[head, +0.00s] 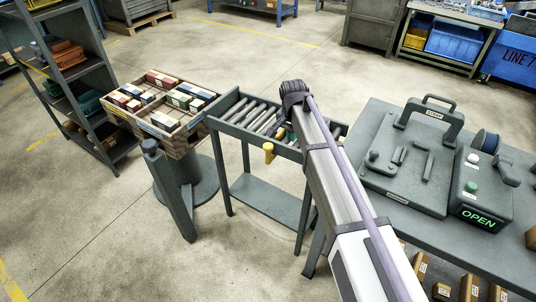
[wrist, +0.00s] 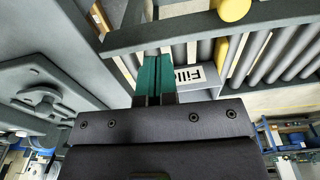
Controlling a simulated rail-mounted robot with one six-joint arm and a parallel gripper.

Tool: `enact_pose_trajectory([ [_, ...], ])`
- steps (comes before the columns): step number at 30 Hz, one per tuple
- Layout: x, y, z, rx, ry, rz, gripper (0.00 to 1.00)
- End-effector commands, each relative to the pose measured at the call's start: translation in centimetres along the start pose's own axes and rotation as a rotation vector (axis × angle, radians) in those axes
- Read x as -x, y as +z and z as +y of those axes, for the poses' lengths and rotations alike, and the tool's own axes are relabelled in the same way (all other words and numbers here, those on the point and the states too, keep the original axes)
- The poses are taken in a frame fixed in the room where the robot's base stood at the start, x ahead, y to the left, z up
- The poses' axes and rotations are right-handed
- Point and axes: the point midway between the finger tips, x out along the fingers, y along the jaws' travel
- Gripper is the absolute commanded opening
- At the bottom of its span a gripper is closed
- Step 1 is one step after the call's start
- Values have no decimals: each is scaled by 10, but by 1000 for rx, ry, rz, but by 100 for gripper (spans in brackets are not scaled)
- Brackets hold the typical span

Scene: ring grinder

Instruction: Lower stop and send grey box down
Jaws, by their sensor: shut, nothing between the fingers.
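The roller conveyor (head: 232,128) stands mid-picture on a grey frame, my arm crossing its right part. A yellow handle (head: 268,153), apparently the stop's, hangs on its near side rail. A yellow knob (wrist: 233,9) shows at the top of the wrist view. A light grey box (wrist: 207,89) with a white label reading "Fill" sits at the rollers (wrist: 285,52), partly hidden behind my gripper. My gripper (wrist: 153,62) is shut and empty, its green fingers side by side over the conveyor's rail, left of the box. In the head view my arm hides most of it.
A pallet tray (head: 150,128) of coloured boxes stands on a pedestal beyond the conveyor's left end. On the right bench are a grey fixture with a handle (head: 415,165) and a control box (head: 482,190) lit "OPEN". Shelving (head: 75,90) stands at left.

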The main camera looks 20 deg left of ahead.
Motion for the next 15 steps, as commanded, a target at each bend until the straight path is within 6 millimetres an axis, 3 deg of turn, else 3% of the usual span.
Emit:
enact_pose_trajectory([
  [1, -10, -2, -34, -7, -2, 4, 0],
  [3, -14, 2, -65, -27, -4, 10, 0],
  [6, -16, 7, -93, -47, -7, 15, 0],
  [9, -16, 10, -104, -56, -9, 18, 0],
  [15, -15, 11, -104, -58, -9, 18, 0],
])
